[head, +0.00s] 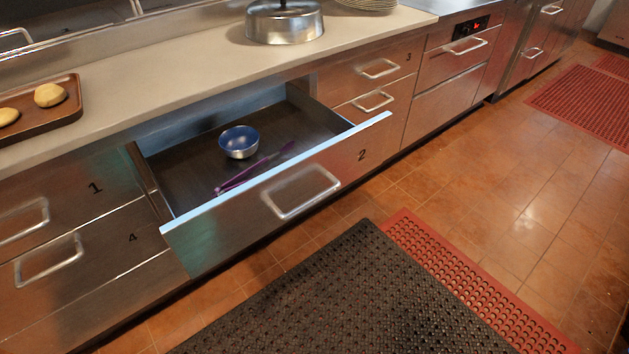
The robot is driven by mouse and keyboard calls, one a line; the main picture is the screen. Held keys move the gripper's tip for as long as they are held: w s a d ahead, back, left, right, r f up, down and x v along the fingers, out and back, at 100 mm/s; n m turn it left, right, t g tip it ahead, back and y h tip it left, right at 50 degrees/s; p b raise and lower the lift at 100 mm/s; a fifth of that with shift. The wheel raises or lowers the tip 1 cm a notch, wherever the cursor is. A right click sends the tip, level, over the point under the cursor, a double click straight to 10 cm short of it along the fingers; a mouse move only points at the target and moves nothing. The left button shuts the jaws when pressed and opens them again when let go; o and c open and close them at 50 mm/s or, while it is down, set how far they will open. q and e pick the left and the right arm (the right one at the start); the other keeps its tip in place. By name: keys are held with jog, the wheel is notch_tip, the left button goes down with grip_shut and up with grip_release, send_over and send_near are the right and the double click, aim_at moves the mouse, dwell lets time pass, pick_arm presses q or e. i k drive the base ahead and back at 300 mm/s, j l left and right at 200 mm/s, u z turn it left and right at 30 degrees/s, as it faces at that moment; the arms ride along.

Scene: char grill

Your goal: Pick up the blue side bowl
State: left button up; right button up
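A small bowl (239,142), blue inside with a silvery outside, sits upright in the open drawer marked 2 (290,186). Neither of my grippers is in view.
The counter above holds a brown tray with buns (78,101), a metal dome lid (284,24) and stacked plates (367,4). Drawers 1, 3 and 4 are shut. A black mat (345,300) and red mats (460,275) lie on the clear tiled floor.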

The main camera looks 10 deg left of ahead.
aim_at(237, 143)
jog(key=i+l, duration=0.1)
jog(key=i, duration=0.3)
jog(key=i+l+u, duration=0.1)
jog(key=i, duration=0.3)
jog(key=i+l, duration=0.15)
jog(key=i, duration=0.3)
jog(key=u, duration=1.6)
